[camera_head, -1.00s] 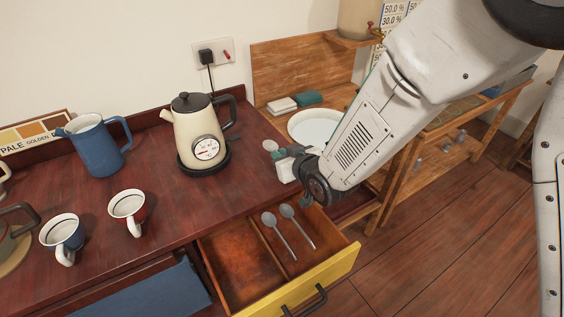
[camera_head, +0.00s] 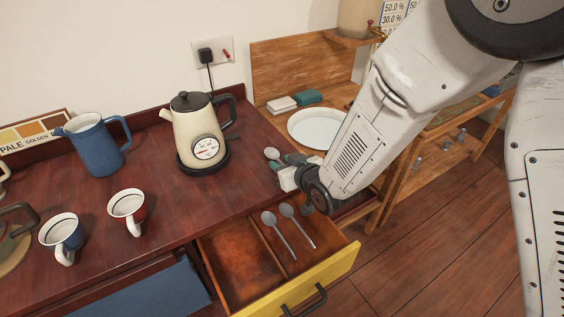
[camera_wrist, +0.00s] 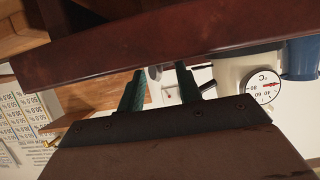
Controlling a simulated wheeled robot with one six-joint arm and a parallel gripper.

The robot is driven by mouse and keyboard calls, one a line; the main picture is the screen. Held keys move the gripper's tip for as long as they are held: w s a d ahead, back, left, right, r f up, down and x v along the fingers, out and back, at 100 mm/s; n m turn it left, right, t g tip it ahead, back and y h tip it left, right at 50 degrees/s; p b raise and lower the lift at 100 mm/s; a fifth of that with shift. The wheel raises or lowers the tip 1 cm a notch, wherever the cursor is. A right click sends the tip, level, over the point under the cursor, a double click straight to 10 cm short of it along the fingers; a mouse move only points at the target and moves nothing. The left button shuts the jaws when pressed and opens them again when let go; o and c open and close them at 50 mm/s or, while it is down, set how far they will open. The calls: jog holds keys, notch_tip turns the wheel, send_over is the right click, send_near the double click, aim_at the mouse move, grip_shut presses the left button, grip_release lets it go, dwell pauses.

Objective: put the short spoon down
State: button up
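The short spoon (camera_head: 272,153) shows mainly as a grey bowl at the right end of the dark red counter, by the fingertips. Its handle is mostly hidden by my gripper. My gripper (camera_head: 287,162) is low at the counter's right edge, with its green fingers spread on either side of the spoon. In the wrist view, the fingertips of my gripper (camera_wrist: 160,72) stand apart, with a small grey part of the spoon (camera_wrist: 154,72) between them. It looks at counter height, but contact with the top cannot be made out.
An open yellow-fronted drawer (camera_head: 305,283) with two spoons lies below the gripper. A cream kettle (camera_head: 197,137) stands to the left on the counter (camera_head: 165,205). A white plate (camera_head: 318,128) is on the wooden shelf behind. Two mugs and a blue jug are farther left.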

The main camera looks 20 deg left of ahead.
jog(key=v, duration=0.7)
jog(key=shift+r, duration=0.35)
jog(key=d+r+m+g+h, duration=0.1)
jog(key=d+r+m+h, duration=0.3)
jog(key=d, duration=0.8)
jog(key=d+r+m+h, duration=0.1)
jog(key=d+r+h, duration=0.2)
jog(key=d+r, duration=0.65)
jog(key=s+d+r+m+g+h, duration=0.1)
jog(key=s+d, duration=0.3)
jog(key=d, duration=0.2)
jog(key=s+d+m+g+h, duration=0.1)
jog(key=s+d+g, duration=0.1)
jog(key=s+d, duration=0.3)
jog(key=shift+d+r+m+h, duration=0.35)
jog(key=shift+d+m+h, duration=0.05)
jog(key=shift+d, duration=0.8)
jog(key=shift+o, duration=0.5)
jog(key=s+d+r+m+g, duration=0.1)
jog(key=s+d, duration=0.1)
jog(key=s, duration=0.4)
jog(key=s+d+r+m+g, duration=0.1)
jog(key=s+d+g, duration=0.1)
jog(key=s, duration=0.5)
jog(key=shift+d+r, duration=0.35)
jog(key=shift+r, duration=0.05)
jog(key=shift+s, duration=0.1)
